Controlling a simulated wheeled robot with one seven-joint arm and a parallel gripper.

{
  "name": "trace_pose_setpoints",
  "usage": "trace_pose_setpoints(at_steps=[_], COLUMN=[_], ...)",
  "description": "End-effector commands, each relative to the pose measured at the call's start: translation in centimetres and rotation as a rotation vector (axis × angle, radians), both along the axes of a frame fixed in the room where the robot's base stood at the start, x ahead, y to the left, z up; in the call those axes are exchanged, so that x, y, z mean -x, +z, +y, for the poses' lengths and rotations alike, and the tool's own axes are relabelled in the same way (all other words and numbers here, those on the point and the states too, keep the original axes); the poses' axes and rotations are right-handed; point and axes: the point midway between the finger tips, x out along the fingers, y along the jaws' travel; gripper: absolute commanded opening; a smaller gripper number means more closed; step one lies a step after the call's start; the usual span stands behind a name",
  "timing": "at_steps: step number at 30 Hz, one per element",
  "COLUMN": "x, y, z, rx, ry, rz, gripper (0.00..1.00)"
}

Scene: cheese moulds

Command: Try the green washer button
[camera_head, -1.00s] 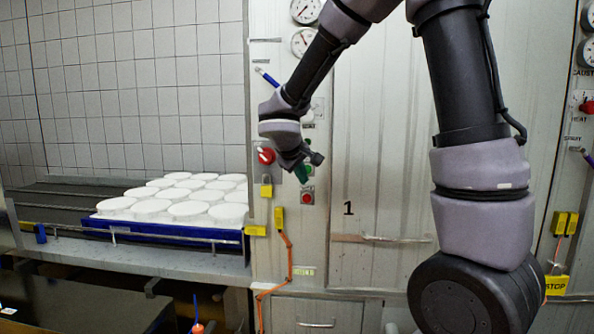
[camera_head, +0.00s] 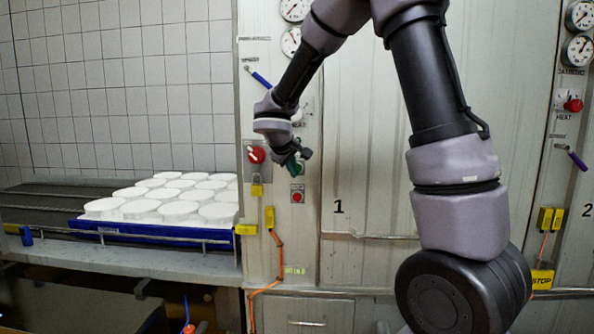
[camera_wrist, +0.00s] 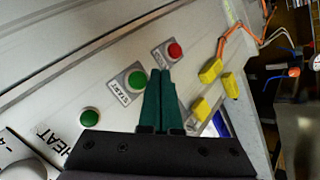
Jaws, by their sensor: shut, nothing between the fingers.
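The green START button (camera_wrist: 137,80) sits on a grey plate on the machine's front panel in the wrist view. In the head view my gripper (camera_head: 293,162) mostly covers that spot. My gripper's green fingers (camera_wrist: 160,74) are shut with nothing between them. In the wrist picture their tips appear just right of the green button and below a red button (camera_wrist: 175,50). I cannot tell whether they touch the panel. A second green round piece (camera_wrist: 90,118) sits near the HEAT lettering.
A blue lever (camera_head: 259,77) is above. White moulds (camera_head: 178,211) stand on a blue tray (camera_head: 150,235) at left. The door marked 1 (camera_head: 375,150) is at right.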

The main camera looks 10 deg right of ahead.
Motion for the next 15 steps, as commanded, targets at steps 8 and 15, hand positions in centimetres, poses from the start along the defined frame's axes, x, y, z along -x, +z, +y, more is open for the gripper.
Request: trace_pose_setpoints(at_steps=[8, 15], x=[-2.1, -2.3], y=[0.0, 0.0], z=[-0.7, -0.7], rx=[0.0, 0.0], ry=[0.0, 0.001], rz=[0.0, -0.001], gripper=[0.0, 0.0])
